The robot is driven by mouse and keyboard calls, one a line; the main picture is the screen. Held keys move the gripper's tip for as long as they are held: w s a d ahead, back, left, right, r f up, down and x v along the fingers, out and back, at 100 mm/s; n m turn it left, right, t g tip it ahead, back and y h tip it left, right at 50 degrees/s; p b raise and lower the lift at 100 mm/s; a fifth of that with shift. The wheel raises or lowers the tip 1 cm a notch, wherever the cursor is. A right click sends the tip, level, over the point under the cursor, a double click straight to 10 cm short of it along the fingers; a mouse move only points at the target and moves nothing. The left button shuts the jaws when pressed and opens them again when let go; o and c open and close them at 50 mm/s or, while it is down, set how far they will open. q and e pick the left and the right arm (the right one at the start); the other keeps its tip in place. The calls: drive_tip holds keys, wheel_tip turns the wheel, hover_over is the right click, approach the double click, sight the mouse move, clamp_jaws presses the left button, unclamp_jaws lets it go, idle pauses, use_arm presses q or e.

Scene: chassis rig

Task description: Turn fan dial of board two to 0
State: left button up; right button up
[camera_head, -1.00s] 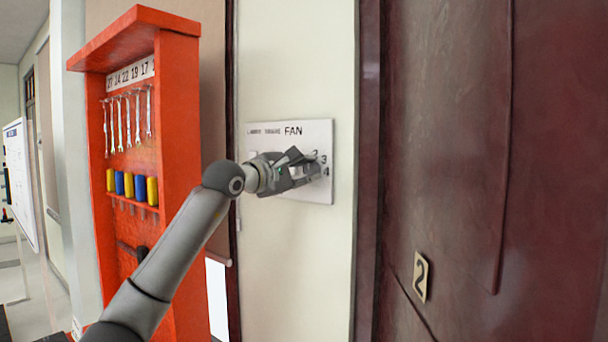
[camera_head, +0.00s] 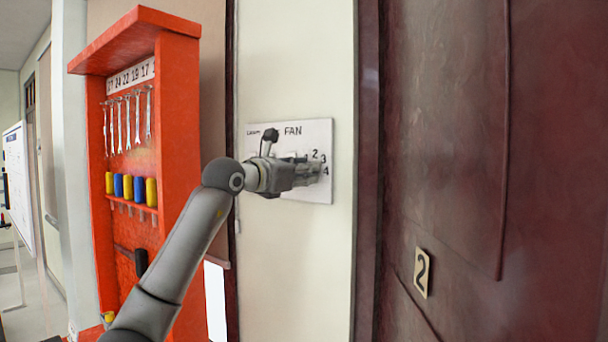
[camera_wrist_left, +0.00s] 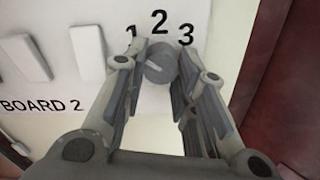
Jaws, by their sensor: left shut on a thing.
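The white board (camera_head: 288,133) on the wall reads "FAN" in the head view, and "BOARD 2" in the left wrist view (camera_wrist_left: 60,85). The fan dial (camera_wrist_left: 160,64) is a grey round knob with a light pointer mark, below the digits 1, 2 and 3. My left gripper (camera_head: 318,170) reaches the board's right side and hides the dial in the head view. In the left wrist view its fingers (camera_wrist_left: 160,80) stand on both sides of the dial, shut on it. My right gripper is in no view.
Light switches (camera_wrist_left: 88,52) sit left of the dial. A red tool rack (camera_head: 178,120) with wrenches (camera_head: 127,120) and coloured handles stands to the left. A dark red door (camera_head: 450,130) with a "2" plate (camera_head: 421,272) is on the right.

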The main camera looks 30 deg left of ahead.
use_arm(q)
drive_tip(key=shift+d+f+n+b, duration=0.1)
drive_tip(key=shift+n+b, duration=0.25)
drive_tip(key=shift+n, duration=1.9)
drive_tip(key=shift+d+f+n+b, duration=0.1)
drive_tip(key=shift+n+b, duration=0.25)
drive_tip(key=shift+n, duration=1.9)
drive_tip(key=o, duration=1)
drive_tip(key=shift+r, duration=0.1)
drive_tip(key=shift+o, duration=0.2)
drive_tip(key=shift+s+r, duration=0.1)
drive_tip(key=s+a, duration=0.1)
drive_tip(key=s, duration=1)
drive_tip(key=shift+s, duration=0.4)
